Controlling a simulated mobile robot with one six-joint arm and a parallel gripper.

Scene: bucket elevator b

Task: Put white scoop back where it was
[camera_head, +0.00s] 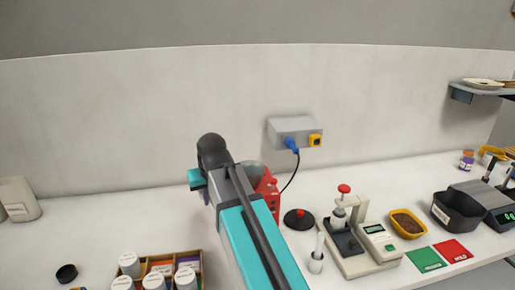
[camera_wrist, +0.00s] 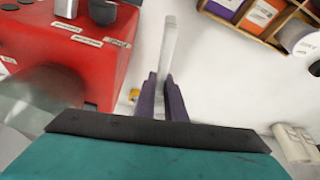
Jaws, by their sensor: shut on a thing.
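My gripper (camera_wrist: 163,88) shows in the wrist view with its two dark purple fingers shut on the white scoop (camera_wrist: 168,48). A pale, narrow length of the scoop sticks out beyond the fingertips, over the white worktop. The rest of the scoop is hidden between the fingers. In the head view my arm covers the middle, and I cannot make out the fingers or the scoop there. A small white holder (camera_head: 316,263) with an upright pale stick stands on the worktop right of my arm.
A red machine (camera_wrist: 72,50) with labels and metal cups is close left of my gripper; it also shows behind my arm (camera_head: 267,187). A wooden rack (camera_wrist: 271,40) of bottles is at the upper right. A press-like device (camera_head: 360,245) stands farther right.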

